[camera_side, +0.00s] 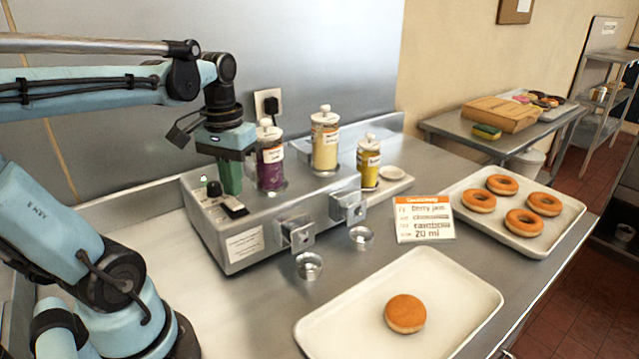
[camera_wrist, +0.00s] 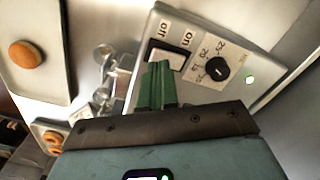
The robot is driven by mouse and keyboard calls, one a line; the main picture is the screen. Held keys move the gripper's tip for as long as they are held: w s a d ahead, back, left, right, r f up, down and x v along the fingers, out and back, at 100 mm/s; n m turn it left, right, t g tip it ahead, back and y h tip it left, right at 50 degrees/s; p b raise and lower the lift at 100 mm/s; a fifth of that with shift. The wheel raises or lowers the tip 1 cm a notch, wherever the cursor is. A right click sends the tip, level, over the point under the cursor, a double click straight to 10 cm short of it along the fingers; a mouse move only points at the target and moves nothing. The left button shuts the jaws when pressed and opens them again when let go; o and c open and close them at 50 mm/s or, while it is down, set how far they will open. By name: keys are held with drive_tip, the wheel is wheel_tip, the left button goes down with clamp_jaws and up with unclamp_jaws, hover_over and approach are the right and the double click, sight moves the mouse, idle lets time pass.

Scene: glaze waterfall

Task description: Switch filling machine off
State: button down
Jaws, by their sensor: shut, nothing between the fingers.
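The steel filling machine (camera_side: 240,250) stands on the counter with jars of purple (camera_side: 270,170), cream (camera_side: 325,145) and yellow (camera_side: 368,165) filling on top. Its left end has a control panel with a rocker switch (camera_side: 234,208), a black dial (camera_side: 214,189) and a small green light.
Two small metal cups (camera_side: 309,266) (camera_side: 361,238) stand before the spouts. A white tray (camera_side: 450,300) with one plain donut (camera_side: 405,313) lies in front. Another tray (camera_side: 555,240) holds several donuts. An order card (camera_side: 424,219) stands between. The purple jar is close beside my gripper.

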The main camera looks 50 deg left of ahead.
sight(236, 205)
drive_tip(key=shift+f, duration=1.25)
idle(0.8)
drive_tip(key=shift+r, duration=3.5)
drive_tip(key=w+d+f+m+t, duration=0.3)
drive_tip(key=d, duration=0.3)
drive_tip(key=w+d+f+m+t, duration=0.3)
drive_tip(key=d+f+t, duration=0.1)
drive_tip(key=d, duration=0.2)
drive_tip(key=shift+d+f, duration=0.3)
drive_tip(key=shift+w+a, duration=0.1)
